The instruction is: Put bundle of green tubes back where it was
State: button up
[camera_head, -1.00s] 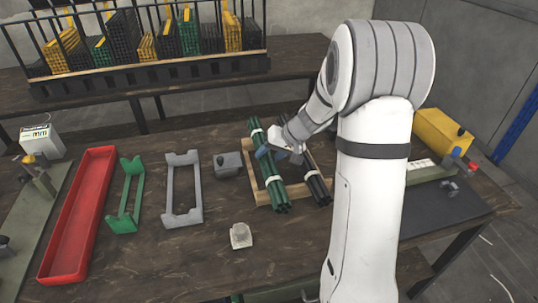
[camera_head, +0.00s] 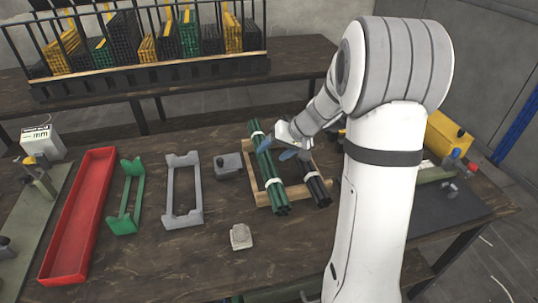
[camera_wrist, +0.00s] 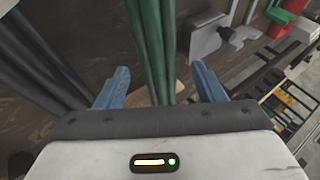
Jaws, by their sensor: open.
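The bundle of green tubes (camera_head: 267,170), tied with white bands, lies on the left side of a light wooden frame (camera_head: 259,199) on the table. A bundle of black tubes (camera_head: 318,187) lies on the frame's right side. My gripper (camera_head: 278,152) is open above the frame, by the green bundle's upper half. In the wrist view the green bundle (camera_wrist: 152,45) runs between the two blue fingers, which stand apart from it on both sides. Part of the black bundle is hidden behind my arm in the head view.
Left of the frame are a grey block (camera_head: 228,165), a grey cradle (camera_head: 183,190), a green cradle (camera_head: 126,197) and a red tray (camera_head: 80,218). A small pale block (camera_head: 241,236) stands in front. A yellow box (camera_head: 447,137) is at right. A rack (camera_head: 150,76) stands behind.

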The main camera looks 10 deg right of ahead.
jog(key=v, duration=0.9)
jog(key=s+a+g+h, duration=0.1)
jog(key=s+a+h, duration=0.2)
jog(key=s, duration=0.8)
jog(key=s+a+n+g+h, duration=0.1)
jog(key=s+a+h, duration=0.2)
jog(key=s, duration=0.9)
jog(key=shift+s+a, duration=0.25)
jog(key=shift+a, duration=0.25)
jog(key=shift+p, duration=0.35)
